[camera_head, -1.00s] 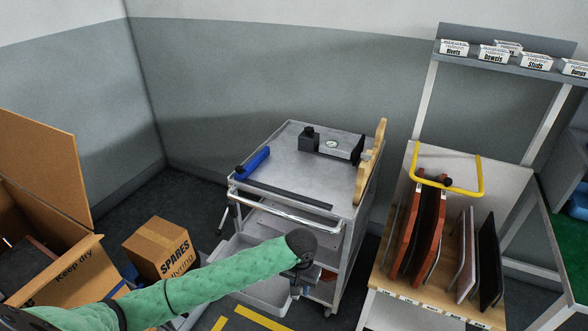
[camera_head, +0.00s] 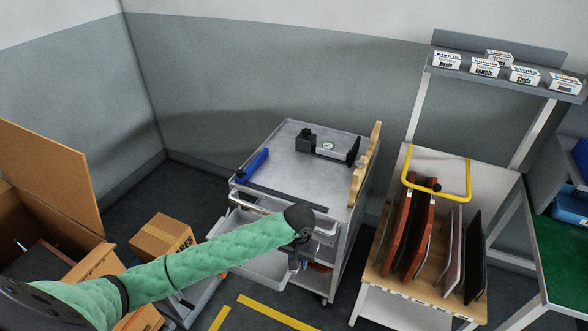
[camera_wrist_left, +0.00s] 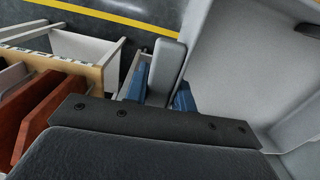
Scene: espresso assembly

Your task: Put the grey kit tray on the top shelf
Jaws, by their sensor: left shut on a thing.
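The grey kit tray (camera_head: 262,268) is an open, light grey tray partly hidden behind my green left arm, in front of the cart. My left gripper (camera_head: 297,258) is shut on the tray's rim at its right side. In the left wrist view, the blue fingers (camera_wrist_left: 163,90) straddle a pale wall of the tray, and its bare inside (camera_wrist_left: 235,70) fills the right. The cart's grey top (camera_head: 285,165) is above and behind the tray. My right gripper is out of view.
The cart top holds a blue bar (camera_head: 252,165), a black-and-grey gauge unit (camera_head: 328,146) and a wooden piece (camera_head: 364,165). A rack (camera_head: 420,270) with upright panels stands right, under a shelf of labelled bins (camera_head: 505,70). Cartons (camera_head: 162,240) are at left.

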